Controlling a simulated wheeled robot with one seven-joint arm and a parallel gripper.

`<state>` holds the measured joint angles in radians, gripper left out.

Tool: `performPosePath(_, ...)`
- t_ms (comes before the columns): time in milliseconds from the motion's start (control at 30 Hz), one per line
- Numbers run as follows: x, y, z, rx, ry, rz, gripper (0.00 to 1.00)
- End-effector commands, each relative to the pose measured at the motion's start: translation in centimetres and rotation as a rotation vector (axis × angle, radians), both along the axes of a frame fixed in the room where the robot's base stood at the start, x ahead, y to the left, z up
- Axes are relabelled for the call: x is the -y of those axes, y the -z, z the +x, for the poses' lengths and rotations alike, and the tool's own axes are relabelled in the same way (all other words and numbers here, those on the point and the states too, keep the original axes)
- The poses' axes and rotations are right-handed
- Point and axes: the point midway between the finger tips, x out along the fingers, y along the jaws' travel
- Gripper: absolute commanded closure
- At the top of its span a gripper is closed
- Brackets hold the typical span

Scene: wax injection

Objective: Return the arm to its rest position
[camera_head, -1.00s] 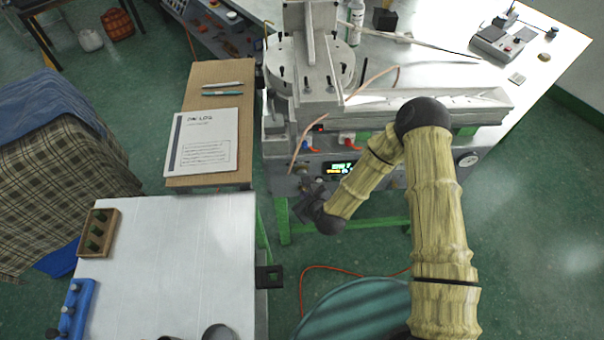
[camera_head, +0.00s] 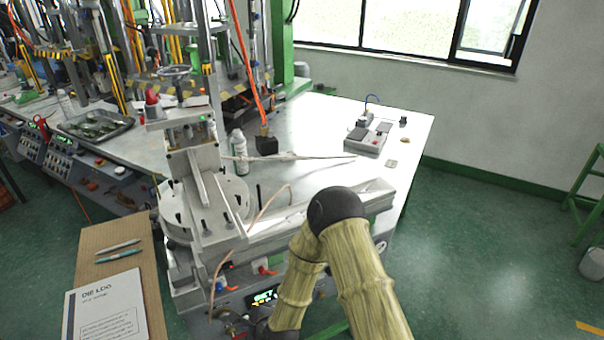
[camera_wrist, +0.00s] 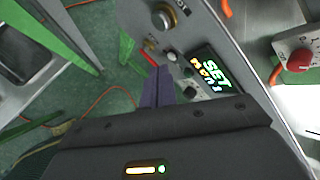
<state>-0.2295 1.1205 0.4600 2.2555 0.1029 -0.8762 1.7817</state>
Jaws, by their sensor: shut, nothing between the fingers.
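My arm shows in the head view with a black elbow joint (camera_head: 337,208) in front of the wax machine (camera_head: 270,240). It is bent, and its forearm slopes down to the picture's lower edge. My gripper (camera_wrist: 156,88) shows in the wrist view with its two dark fingers together and nothing between them. The fingers are beside the machine's front panel, left of the lit display (camera_wrist: 211,72). I cannot tell whether they touch the panel. In the head view the gripper is mostly hidden or cut off at the bottom edge.
A brown board with a log sheet (camera_head: 104,305) and pens lies left of the machine. On the bench stand a spray bottle (camera_head: 239,152), a black block (camera_head: 266,145) and a grey control box (camera_head: 368,137). Green floor is open at right.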

Motion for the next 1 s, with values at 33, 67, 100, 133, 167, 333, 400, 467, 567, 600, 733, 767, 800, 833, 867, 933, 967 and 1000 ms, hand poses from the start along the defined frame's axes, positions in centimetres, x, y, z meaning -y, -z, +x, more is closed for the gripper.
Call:
performPosePath(33,1.1,-1.3,0.8,0.035,-0.055,-0.054,1.00)
performPosePath(67,1.8,-1.9,1.1,0.052,-0.091,-0.088,1.00)
performPosePath(100,2.7,-2.6,1.4,0.072,-0.139,-0.134,1.00)
performPosePath(133,3.3,-3.2,1.6,0.087,-0.175,-0.168,1.00)
performPosePath(167,4.0,-3.8,1.8,0.102,-0.210,-0.201,1.00)
performPosePath(333,8.2,-7.2,2.6,0.167,-0.403,-0.388,1.00)
performPosePath(400,10.1,-8.7,2.7,0.188,-0.481,-0.461,1.00)
performPosePath(467,11.7,-9.9,2.7,0.201,-0.547,-0.522,1.00)
performPosePath(567,14.3,-12.0,2.3,0.218,-0.655,-0.618,1.00)
performPosePath(600,15.4,-12.9,2.1,0.221,-0.698,-0.654,1.00)
performPosePath(733,18.9,-15.6,1.0,0.227,-0.835,-0.761,1.00)
performPosePath(767,19.6,-16.2,0.7,0.227,-0.868,-0.782,1.00)
performPosePath(800,20.6,-17.0,0.2,0.227,-0.909,-0.811,1.00)
performPosePath(833,21.4,-17.6,-0.2,0.226,-0.942,-0.832,1.00)
performPosePath(867,22.1,-18.2,-0.6,0.224,-0.975,-0.850,1.00)
performPosePath(933,23.8,-19.6,-1.7,0.218,-1.048,-0.890,1.00)
performPosePath(967,24.5,-20.2,-2.2,0.215,-1.079,-0.904,1.00)
performPosePath(1000,25.4,-20.9,-3.0,0.212,-1.120,-0.923,1.00)
